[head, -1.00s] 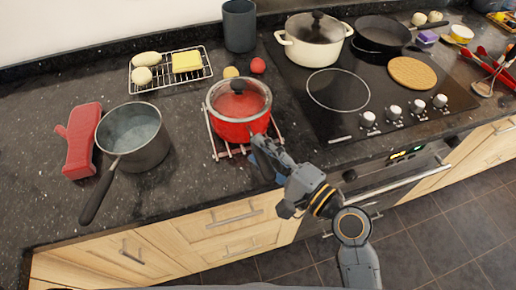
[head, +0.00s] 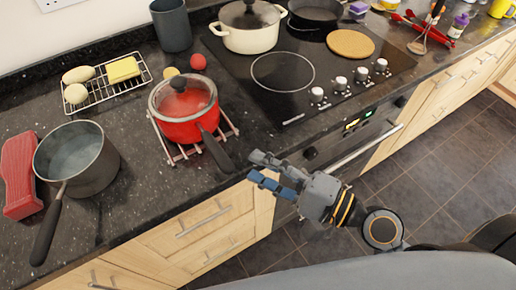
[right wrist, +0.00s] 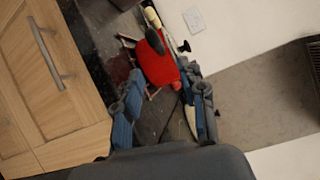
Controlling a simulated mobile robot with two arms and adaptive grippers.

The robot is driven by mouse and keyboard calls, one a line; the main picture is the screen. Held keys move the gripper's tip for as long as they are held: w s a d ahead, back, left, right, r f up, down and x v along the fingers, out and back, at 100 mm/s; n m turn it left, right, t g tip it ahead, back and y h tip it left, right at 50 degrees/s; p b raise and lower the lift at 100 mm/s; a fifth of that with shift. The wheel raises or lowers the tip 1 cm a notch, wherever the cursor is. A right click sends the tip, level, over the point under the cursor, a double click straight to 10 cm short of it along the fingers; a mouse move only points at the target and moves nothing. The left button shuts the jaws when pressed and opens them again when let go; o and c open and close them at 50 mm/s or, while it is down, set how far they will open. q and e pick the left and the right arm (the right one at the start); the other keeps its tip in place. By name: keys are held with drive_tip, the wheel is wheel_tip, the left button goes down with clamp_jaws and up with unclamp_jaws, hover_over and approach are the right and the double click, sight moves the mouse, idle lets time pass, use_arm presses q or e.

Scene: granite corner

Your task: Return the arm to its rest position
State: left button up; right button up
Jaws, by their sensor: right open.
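My right gripper (head: 272,174) is open and empty in the head view, in front of the counter's front edge and to the right of the red pot. Its two blue-grey fingers stand apart in the right wrist view (right wrist: 160,115), with nothing between them at close range. The red pot (head: 190,130) with a glass lid stands on a wire trivet (head: 228,130), its dark handle pointing toward the front edge. The pot also shows beyond the fingers in the right wrist view (right wrist: 158,65). My left gripper is in neither current view.
A grey saucepan (head: 90,180) and a red object (head: 18,175) stand at the left. A wire rack (head: 97,98) holds yellow and pale items. The cooktop (head: 330,95) carries a cream pot (head: 247,38). Drawers (head: 190,225) lie below the counter; the floor before them is clear.

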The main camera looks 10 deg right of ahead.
wheel_tip(320, 180, down, 11)
drive_tip(key=s+n+g+h, duration=0.2)
drive_tip(key=n+g+h, duration=0.25)
drive_tip(key=n, duration=0.35)
drive_tip(key=s+d+f+n+g+h, duration=0.45)
drive_tip(key=d+f+h, duration=0.35)
drive_tip(key=d+f, duration=0.4)
wheel_tip(320, 180, down, 23)
drive_tip(key=s+g, duration=0.1)
drive_tip(key=s, duration=0.1)
drive_tip(key=s+d+f+n+g, duration=0.1)
drive_tip(key=s+d+f, duration=0.2)
drive_tip(key=s+f, duration=1.3)
drive_tip(key=shift+s+d+f, duration=0.15)
drive_tip(key=shift+s+f, duration=0.25)
drive_tip(key=shift+s, duration=0.1)
